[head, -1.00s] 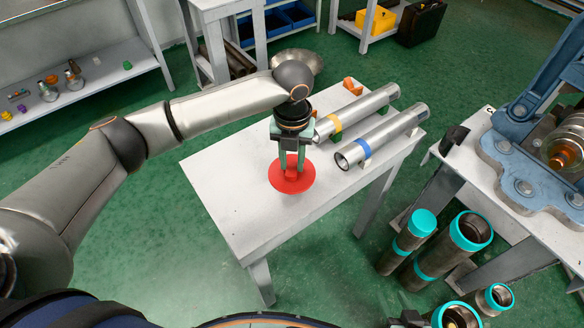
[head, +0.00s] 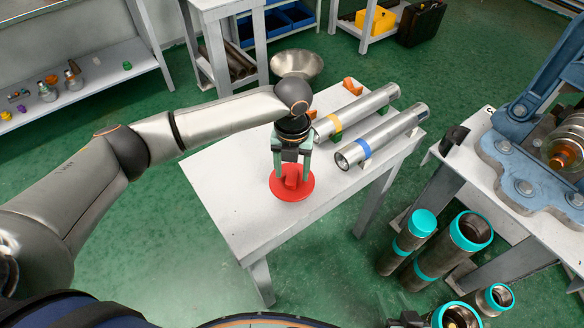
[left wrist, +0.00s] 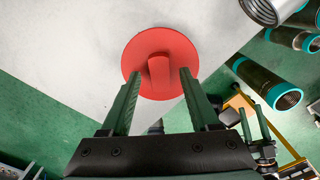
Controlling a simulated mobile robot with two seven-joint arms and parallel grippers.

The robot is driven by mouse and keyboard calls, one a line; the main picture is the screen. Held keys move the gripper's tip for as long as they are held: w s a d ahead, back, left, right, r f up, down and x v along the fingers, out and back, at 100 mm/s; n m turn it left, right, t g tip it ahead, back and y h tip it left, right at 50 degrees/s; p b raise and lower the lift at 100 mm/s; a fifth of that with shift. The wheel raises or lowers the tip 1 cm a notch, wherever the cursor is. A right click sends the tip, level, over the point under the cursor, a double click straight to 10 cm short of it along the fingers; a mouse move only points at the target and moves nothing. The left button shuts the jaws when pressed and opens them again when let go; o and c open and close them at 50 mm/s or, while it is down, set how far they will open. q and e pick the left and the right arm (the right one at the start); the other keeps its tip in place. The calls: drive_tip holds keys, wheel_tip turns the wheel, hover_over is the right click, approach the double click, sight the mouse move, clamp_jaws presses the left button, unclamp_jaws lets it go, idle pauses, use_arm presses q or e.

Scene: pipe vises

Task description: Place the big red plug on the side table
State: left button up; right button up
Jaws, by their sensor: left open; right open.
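The big red plug (head: 291,185) is a round red disc with a raised grip bar. It lies flat on the white side table (head: 235,205), near its front half. My left gripper (head: 292,173) is above the plug, its green fingers open on either side of the grip bar. In the left wrist view the red plug (left wrist: 160,62) lies ahead of the open fingers (left wrist: 157,88), with a gap on each side of the bar. My right gripper (head: 408,319) shows only in part at the bottom edge of the head view; it also appears in the left wrist view (left wrist: 252,125).
Two metal pipes with yellow (head: 327,126) and blue (head: 362,149) bands lie on the side table's right part. A metal bowl (head: 297,66) stands behind it. A workbench with a blue vise (head: 525,150) is at right. Several teal-ended pipes (head: 450,248) stand below it.

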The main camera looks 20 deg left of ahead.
sight(293, 176)
use_arm(q)
wheel_tip(293, 176, up, 12)
drive_tip(key=shift+r+p, duration=0.2)
drive_tip(key=shift+p, duration=0.25)
drive_tip(key=shift+d+f, duration=0.1)
